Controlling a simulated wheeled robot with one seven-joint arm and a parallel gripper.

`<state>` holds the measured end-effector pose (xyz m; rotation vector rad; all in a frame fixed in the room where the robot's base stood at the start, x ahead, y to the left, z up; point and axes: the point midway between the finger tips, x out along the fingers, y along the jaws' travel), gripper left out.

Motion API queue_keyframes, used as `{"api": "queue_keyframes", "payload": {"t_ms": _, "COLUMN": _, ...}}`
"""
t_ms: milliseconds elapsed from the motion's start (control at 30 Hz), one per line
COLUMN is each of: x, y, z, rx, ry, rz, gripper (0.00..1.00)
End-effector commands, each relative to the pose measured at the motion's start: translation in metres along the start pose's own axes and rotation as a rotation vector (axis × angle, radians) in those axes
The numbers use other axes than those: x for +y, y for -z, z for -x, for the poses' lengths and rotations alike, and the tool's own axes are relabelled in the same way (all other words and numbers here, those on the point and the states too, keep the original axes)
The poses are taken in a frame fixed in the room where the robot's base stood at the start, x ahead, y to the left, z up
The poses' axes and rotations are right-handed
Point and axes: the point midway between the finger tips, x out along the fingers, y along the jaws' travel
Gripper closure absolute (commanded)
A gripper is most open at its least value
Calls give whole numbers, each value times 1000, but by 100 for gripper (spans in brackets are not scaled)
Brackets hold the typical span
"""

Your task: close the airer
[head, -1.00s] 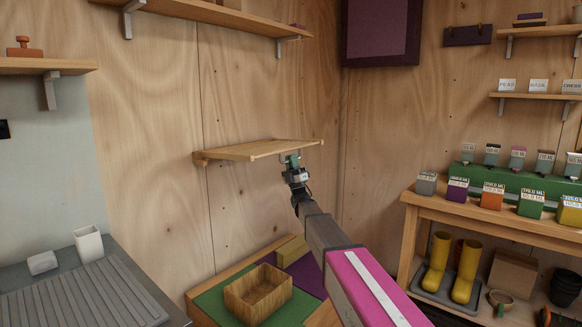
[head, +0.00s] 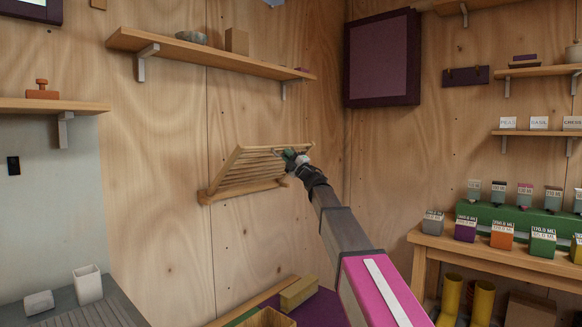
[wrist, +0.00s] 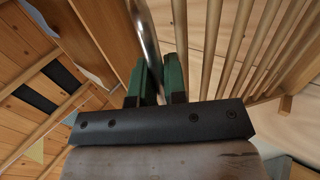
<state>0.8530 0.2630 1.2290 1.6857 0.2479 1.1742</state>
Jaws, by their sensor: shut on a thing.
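The airer (head: 245,172) is a wooden slatted frame on the plywood wall, in the middle of the head view. Its lower edge meets a wooden rail on the wall, and the frame is tilted up, its outer edge raised and standing out from the wall. My gripper (head: 292,158) is at the right part of the outer edge. In the wrist view my gripper's green fingers (wrist: 158,80) are shut on a metal bar (wrist: 146,38), the airer's handle. The airer's slats (wrist: 250,45) run along the right of the wrist view.
A shelf (head: 205,54) with a bowl (head: 191,37) and a wooden block (head: 237,41) is on the wall above the airer. A purple framed panel (head: 382,58) hangs to the right.

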Motion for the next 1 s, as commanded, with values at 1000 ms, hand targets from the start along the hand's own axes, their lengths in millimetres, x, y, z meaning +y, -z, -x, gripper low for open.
{"api": "queue_keyframes", "payload": {"t_ms": 1000, "x": 7, "y": -2, "z": -191, "rx": 2, "ry": 45, "rz": -5, "gripper": 100}}
